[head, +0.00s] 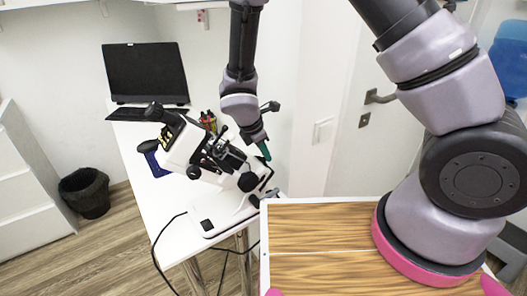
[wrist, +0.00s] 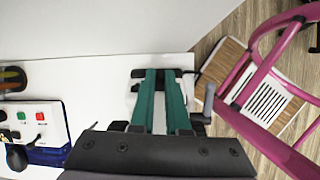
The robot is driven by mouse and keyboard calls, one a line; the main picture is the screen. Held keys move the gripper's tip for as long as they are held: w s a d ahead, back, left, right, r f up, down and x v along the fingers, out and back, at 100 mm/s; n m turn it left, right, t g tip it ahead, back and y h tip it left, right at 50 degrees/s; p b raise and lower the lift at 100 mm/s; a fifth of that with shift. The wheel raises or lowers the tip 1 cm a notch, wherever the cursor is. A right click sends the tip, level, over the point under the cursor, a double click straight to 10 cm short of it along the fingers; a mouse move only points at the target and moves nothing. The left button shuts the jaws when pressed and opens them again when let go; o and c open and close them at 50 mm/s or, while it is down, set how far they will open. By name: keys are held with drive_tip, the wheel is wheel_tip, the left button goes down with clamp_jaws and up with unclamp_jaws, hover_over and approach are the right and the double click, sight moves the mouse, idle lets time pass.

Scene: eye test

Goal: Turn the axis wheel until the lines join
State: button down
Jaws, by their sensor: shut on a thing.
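The white eye-test instrument (head: 228,205) with black knobs stands on the white table. A round black wheel (head: 248,181) shows on its near side; I cannot tell whether it is the axis wheel. My gripper (head: 265,155) reaches down from above at the instrument's right end, with teal fingers. In the wrist view my gripper (wrist: 161,78) has its two fingers over the instrument's white and black parts (wrist: 137,74). The fingers are shut on a part at this end, seemingly the axis wheel, mostly hidden by the fingers. The lines do not show.
A black laptop (head: 146,75) stands at the table's far end, and a cup of pens (head: 208,120) is behind the instrument. A black bin (head: 84,192) stands on the floor. A cable hangs off the table's front.

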drive_tip(key=shift+s+d+f+m+t, duration=0.1)
drive_tip(key=shift+s+d+m+t, duration=0.1)
drive_tip(key=shift+s+m, duration=0.25)
drive_tip(key=shift+s+d+m+t, duration=0.1)
drive_tip(key=shift+s+m+t, duration=0.1)
drive_tip(key=shift+m, duration=0.35)
drive_tip(key=c, duration=0.9)
unclamp_jaws()
drive_tip(key=v, duration=1)
drive_tip(key=shift+r, duration=0.4)
drive_tip(key=shift+s, duration=0.15)
